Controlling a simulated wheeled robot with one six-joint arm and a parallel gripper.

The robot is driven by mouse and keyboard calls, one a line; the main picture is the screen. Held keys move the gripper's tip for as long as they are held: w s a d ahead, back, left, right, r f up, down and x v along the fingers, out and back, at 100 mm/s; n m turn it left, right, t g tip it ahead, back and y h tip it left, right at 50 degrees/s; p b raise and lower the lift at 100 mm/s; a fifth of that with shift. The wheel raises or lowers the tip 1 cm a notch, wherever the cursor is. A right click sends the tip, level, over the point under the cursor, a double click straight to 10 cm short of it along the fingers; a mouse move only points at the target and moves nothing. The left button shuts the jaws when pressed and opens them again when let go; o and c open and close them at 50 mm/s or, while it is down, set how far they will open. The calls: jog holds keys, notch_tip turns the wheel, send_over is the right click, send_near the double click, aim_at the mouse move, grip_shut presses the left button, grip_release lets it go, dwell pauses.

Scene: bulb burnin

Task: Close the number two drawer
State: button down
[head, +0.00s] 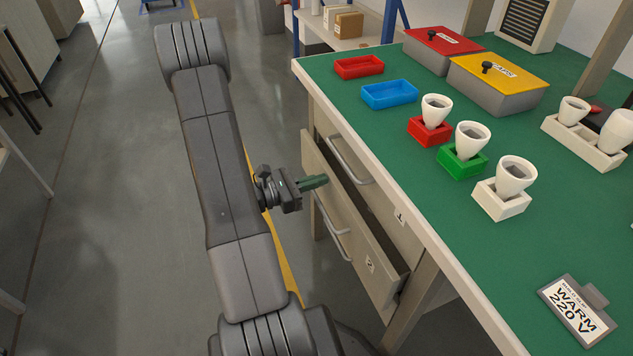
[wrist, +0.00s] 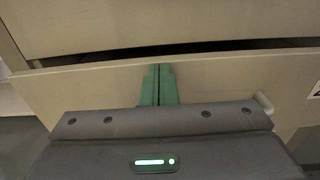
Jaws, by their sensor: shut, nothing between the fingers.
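The number two drawer (head: 352,222) is the lower one under the green bench, with a "2" label and a bar handle (head: 333,230). It stands partly open, with a dark gap behind its beige front. In the wrist view its front (wrist: 225,88) spans the picture below that gap. My gripper (head: 316,182) is shut and empty, its green fingertips together. In the wrist view the fingertips (wrist: 159,72) overlap the drawer front near its top edge. I cannot tell whether they touch it.
The number one drawer (head: 400,215) above is shut, with its own handle (head: 350,160). On the green bench top (head: 460,225) stand bulbs in red, green and white holders, trays, lidded boxes and a "WARM 220 V" sign (head: 578,312). Grey floor left of my arm is clear.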

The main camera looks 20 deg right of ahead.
jog(key=shift+d, duration=0.1)
dwell(0.3)
jog(key=shift+w+d, duration=0.1)
jog(key=shift+d, duration=1.1)
jog(key=shift+a, duration=0.1)
